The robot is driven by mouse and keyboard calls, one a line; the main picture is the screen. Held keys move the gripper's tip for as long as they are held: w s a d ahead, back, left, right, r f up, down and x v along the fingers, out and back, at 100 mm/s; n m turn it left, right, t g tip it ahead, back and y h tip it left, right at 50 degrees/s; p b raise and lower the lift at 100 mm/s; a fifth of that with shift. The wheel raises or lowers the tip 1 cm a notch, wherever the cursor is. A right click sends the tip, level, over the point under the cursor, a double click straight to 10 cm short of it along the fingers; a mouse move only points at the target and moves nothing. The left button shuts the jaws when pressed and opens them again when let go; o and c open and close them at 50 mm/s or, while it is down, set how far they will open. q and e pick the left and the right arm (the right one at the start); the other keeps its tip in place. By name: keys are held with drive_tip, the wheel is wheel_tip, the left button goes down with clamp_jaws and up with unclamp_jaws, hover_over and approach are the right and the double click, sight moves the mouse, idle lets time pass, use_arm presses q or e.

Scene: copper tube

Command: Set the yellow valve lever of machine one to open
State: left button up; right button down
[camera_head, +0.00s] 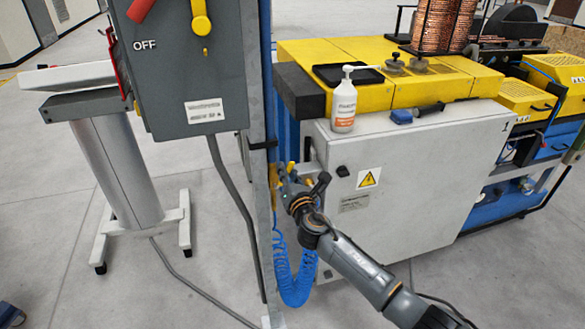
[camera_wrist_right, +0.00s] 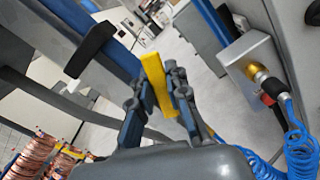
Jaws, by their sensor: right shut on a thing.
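The yellow valve lever (camera_wrist_right: 154,82) stands between the two fingers of my right gripper (camera_wrist_right: 157,92) in the right wrist view. The fingers are closed on its two sides. In the head view, my right gripper (camera_head: 283,178) reaches to the grey post beside the white machine cabinet (camera_head: 420,185). The lever is small and partly hidden there by the fingers and wrist, so I cannot read its open or closed position. My left gripper is in neither view.
A grey OFF control box (camera_head: 187,75) stands left of the post. A coiled blue hose (camera_head: 293,285) hangs below my gripper. A white pump bottle (camera_head: 343,105) and a blue-handled tool (camera_head: 415,113) sit on the cabinet.

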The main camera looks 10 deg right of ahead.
drive_tip(key=n, duration=0.1)
drive_tip(key=a+n+p, duration=0.1)
drive_tip(key=shift+a+r+n+p, duration=0.3)
drive_tip(key=shift+r, duration=0.05)
drive_tip(key=shift+s+a+n+p, duration=0.1)
drive_tip(key=shift+a+n+p, duration=0.65)
drive_tip(key=shift+n, duration=0.65)
drive_tip(key=shift+f, duration=0.1)
drive_tip(key=c, duration=1.3)
unclamp_jaws()
drive_tip(key=shift+a, duration=0.1)
approach(273, 164)
drive_tip(key=s, duration=0.5)
drive_tip(key=shift+s, duration=0.35)
